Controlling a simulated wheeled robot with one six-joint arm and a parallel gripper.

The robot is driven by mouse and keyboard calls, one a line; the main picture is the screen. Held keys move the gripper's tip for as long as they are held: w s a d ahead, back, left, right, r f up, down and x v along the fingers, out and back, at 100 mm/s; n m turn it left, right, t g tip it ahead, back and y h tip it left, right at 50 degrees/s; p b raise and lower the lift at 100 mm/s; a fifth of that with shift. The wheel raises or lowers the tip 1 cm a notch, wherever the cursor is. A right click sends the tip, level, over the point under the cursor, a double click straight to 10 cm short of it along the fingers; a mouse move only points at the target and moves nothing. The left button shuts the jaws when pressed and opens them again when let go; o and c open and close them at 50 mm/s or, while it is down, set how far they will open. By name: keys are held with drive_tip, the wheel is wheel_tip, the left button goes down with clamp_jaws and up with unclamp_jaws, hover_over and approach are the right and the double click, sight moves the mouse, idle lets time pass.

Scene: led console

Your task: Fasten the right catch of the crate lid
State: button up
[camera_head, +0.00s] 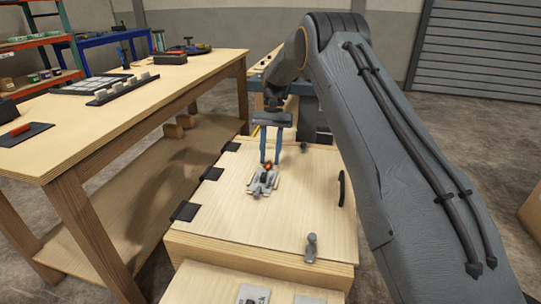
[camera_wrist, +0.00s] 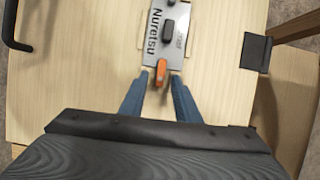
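The wooden crate lid (camera_head: 230,215) lies flat, with black hinges along its left side and a black handle (camera_head: 341,188) on its right. A grey plate marked "Nuretsu" (camera_wrist: 153,45) sits on the lid, with a dark lever (camera_wrist: 168,32) and an orange lever (camera_wrist: 161,73). A grey upright knob-like part (camera_head: 311,248) stands near the lid's front right corner. I cannot tell which of these parts is the right catch. My gripper (camera_head: 270,161) is open above the plate. Its blue fingers are apart, one on each side of the orange lever's end (camera_wrist: 160,82); contact is unclear.
A wooden workbench (camera_head: 195,85) stands left of the crate, bearing a tray, a black rail and a red-handled tool. Grey panels (camera_head: 253,294) lie at the bottom edge in front. Shelving is at the far left. My arm covers the right side of the head view.

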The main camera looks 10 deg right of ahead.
drive_tip(key=v, duration=0.7)
drive_tip(key=shift+r+b, duration=0.35)
drive_tip(key=shift+b, duration=0.05)
drive_tip(key=shift+w, duration=0.1)
drive_tip(key=s+d+r+n+t+p, duration=0.1)
drive_tip(key=s+d+r+p, duration=0.15)
drive_tip(key=s, duration=0.65)
drive_tip(key=s+d+r+n+t+p, duration=0.1)
drive_tip(key=s+r+p, duration=0.25)
drive_tip(key=s, duration=0.45)
drive_tip(key=s+d+n+t+h+p, duration=0.1)
drive_tip(key=s+p, duration=0.3)
drive_tip(key=s, duration=2.1)
drive_tip(key=shift+s+d+r+n+t+h, duration=0.15)
drive_tip(key=shift+s+d+n+t+h, duration=0.15)
drive_tip(key=shift+d+n+t, duration=0.25)
drive_tip(key=shift+a, duration=0.1)
